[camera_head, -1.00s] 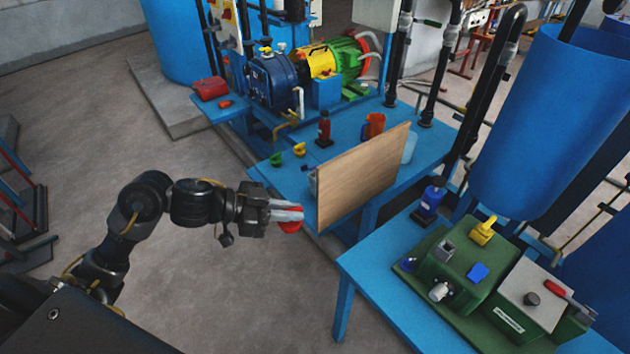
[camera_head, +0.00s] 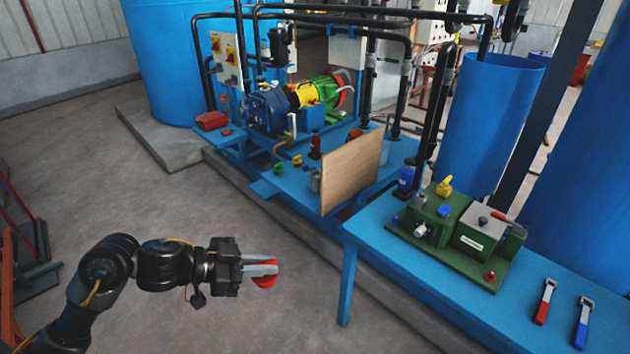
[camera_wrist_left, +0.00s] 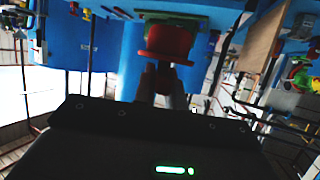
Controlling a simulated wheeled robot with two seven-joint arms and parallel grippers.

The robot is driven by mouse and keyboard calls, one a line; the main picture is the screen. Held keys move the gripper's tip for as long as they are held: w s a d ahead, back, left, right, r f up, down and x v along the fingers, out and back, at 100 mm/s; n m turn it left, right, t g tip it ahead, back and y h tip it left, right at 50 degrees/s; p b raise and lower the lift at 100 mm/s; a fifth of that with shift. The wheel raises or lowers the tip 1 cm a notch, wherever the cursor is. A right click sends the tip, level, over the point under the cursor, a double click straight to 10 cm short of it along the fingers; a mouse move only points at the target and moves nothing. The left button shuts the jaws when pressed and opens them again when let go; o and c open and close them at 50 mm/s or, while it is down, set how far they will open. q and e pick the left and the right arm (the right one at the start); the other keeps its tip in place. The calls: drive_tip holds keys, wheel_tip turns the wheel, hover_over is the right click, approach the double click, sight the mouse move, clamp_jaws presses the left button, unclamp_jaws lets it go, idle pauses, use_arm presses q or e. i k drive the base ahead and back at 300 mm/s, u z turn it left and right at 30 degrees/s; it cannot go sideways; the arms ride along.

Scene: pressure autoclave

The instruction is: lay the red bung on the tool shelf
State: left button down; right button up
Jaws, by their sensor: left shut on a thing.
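My left gripper (camera_head: 262,268) is shut on the red bung (camera_head: 266,282) and holds it in the air over the grey floor, left of the right-hand blue bench. In the left wrist view the red bung (camera_wrist_left: 168,42) sits at the tips of the two fingers (camera_wrist_left: 160,80), its wide flange towards me. The fingers hide part of the bung in the head view. I cannot tell for certain which surface is the tool shelf; a small blue ledge (camera_head: 236,143) left of the pump carries a red box (camera_head: 212,120). My right gripper is not in view.
An upright wooden board (camera_head: 350,172) stands at the blue pump bench's front edge. The right-hand blue bench (camera_head: 400,268) carries a green machine (camera_head: 440,225), and a red-handled tool (camera_head: 544,302) and blue-handled tool (camera_head: 582,322) lie there. Bare bench surrounds these tools.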

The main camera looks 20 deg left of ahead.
sight(290, 184)
drive_tip(key=u, duration=0.5)
drive_tip(key=i, duration=0.55)
drive_tip(key=u, duration=0.6)
drive_tip(key=i, duration=1.4)
drive_tip(key=z, duration=1.25)
drive_tip(key=i, duration=0.35)
drive_tip(key=z, duration=0.2)
